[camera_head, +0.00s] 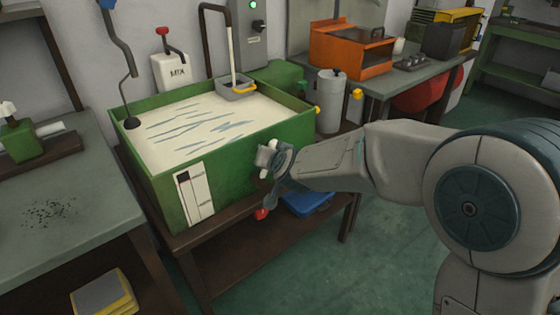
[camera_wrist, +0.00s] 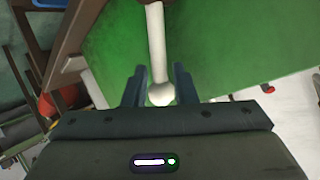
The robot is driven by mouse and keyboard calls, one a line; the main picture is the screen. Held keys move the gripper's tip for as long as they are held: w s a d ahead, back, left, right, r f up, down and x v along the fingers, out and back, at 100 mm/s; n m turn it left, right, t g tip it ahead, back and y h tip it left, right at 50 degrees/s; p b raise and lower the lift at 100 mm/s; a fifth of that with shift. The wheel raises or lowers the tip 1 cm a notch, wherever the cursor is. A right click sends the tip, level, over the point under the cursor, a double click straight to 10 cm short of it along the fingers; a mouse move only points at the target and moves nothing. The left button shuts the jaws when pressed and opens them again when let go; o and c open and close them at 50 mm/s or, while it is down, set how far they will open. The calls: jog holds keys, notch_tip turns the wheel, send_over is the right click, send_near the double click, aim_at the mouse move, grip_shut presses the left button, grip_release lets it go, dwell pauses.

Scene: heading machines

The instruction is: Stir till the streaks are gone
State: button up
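The green tank (camera_head: 232,168) is full of a cream-coloured liquid (camera_head: 190,125) with several grey-blue streaks across its surface. In the wrist view, a white handle (camera_wrist: 156,45) with a ball end comes out from a brown mount by the green wall. The ball end lies between the two fingers of my gripper (camera_wrist: 160,86). The fingers stand apart, with narrow gaps beside the handle; contact does not show. In the head view my gripper mostly hides the handle.
A bent grey rod (camera_head: 127,90) reaches the tank's back left corner. A pipe (camera_head: 233,55) comes down at the back into a grey box (camera_head: 236,90). A grey cylinder (camera_head: 331,100) stands right of the tank. A blue tray (camera_head: 306,203) lies below. Floor is clear in front.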

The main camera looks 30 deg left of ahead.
jog(key=p+v, duration=0.1)
jog(key=v, duration=1.1)
jog(key=shift+s, duration=0.1)
